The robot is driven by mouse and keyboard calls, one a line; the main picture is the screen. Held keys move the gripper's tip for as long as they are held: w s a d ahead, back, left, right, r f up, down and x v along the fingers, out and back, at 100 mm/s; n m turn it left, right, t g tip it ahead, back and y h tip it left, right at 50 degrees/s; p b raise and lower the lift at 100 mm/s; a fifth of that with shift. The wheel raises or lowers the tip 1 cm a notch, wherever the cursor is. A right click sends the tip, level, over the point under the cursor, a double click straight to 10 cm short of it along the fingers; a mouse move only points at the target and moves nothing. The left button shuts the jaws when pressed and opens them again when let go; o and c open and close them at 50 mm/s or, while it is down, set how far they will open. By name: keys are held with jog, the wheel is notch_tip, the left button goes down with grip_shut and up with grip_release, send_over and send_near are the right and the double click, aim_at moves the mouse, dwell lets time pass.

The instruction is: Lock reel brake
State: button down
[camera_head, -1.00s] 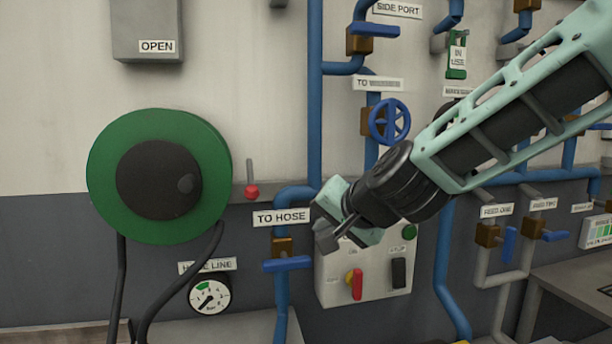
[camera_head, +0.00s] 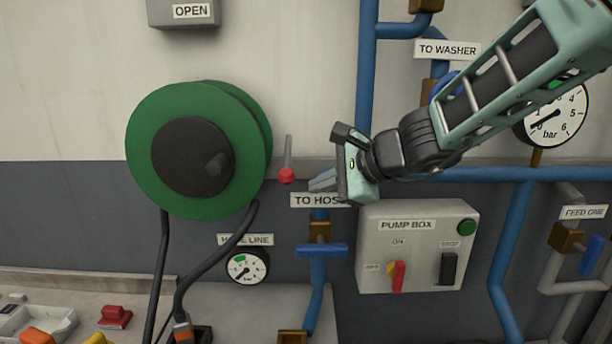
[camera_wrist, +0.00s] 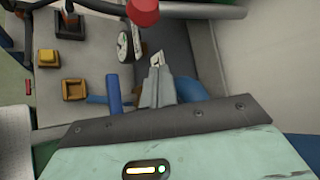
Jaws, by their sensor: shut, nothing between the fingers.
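The green hose reel (camera_head: 152,118) with a dark hub hangs on the wall at left in the head view. Just right of it is a small lever with a grey stem pointing up and a red knob (camera_head: 286,175) at its lower end. The red knob also shows at the top of the wrist view (camera_wrist: 143,11). My gripper (camera_head: 322,181) is shut and empty, its fingertips a short way right of the knob and apart from it. In the wrist view my closed fingers (camera_wrist: 158,84) point up the picture, below the knob.
The TO HOSE label (camera_head: 317,200) is partly hidden by my gripper. Below are a blue valve handle (camera_head: 321,250) and the hose line gauge (camera_head: 246,266). The pump box (camera_head: 418,274) is at lower right. A blue pipe (camera_head: 365,70) runs down the wall above my gripper.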

aim_at(288, 157)
jog(key=shift+s+a+r+p, duration=0.25)
jog(key=shift+a+p, duration=0.2)
jog(key=shift+a, duration=0.1)
jog(key=shift+s+a+r+p, duration=0.25)
jog(key=shift+a+p, duration=0.15)
jog(key=shift+a, duration=0.1)
jog(key=shift+s+a+r+p, duration=0.2)
jog(key=shift+a+r+p, duration=0.05)
jog(key=shift+a+p, duration=0.25)
jog(key=shift+g, duration=0.5)
jog(key=shift+s+a+r+p, duration=0.1)
jog(key=shift+s+r+p, duration=0.15)
jog(key=shift+r+p, duration=0.5)
jog(key=shift+s+d+r+p, duration=0.1)
jog(key=shift+s+r+p, duration=0.3)
jog(key=shift+r, duration=0.6)
jog(key=shift+s+a+r+p, duration=0.1)
jog(key=shift+r+p, duration=0.6)
jog(key=shift+r, duration=0.15)
